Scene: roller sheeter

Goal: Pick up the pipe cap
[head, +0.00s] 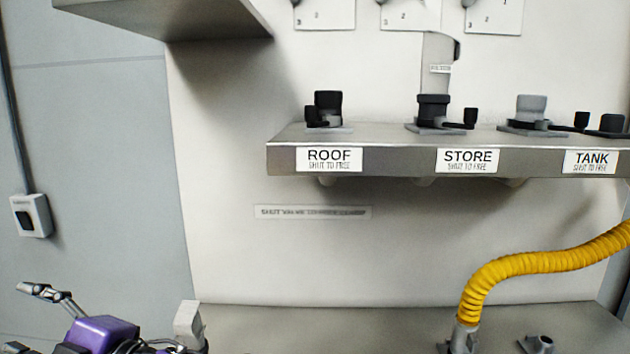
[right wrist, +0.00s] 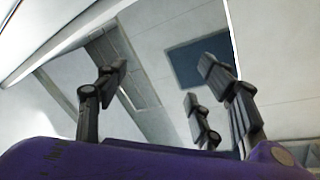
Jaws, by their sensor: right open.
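I cannot tell for sure which part is the pipe cap. Dark and grey fittings stand on the metal shelf in the head view: a black one above ROOF (head: 327,106), a black one above STORE (head: 432,108) and a grey-topped one above TANK (head: 530,108). My left gripper (head: 105,335) shows partly at the bottom left, purple with metal-and-black fingers, below and left of the shelf; its lower part is cut off. My right gripper (right wrist: 165,95) shows in the right wrist view with its dark fingers spread, nothing between them.
The metal shelf (head: 400,153) juts from a pale panel. A yellow ribbed hose (head: 535,265) runs to a grey stub at the bench (head: 400,325), near a small grey fitting (head: 540,344). A metal box edge (head: 165,20) overhangs at upper left. A switch box (head: 31,215) hangs left.

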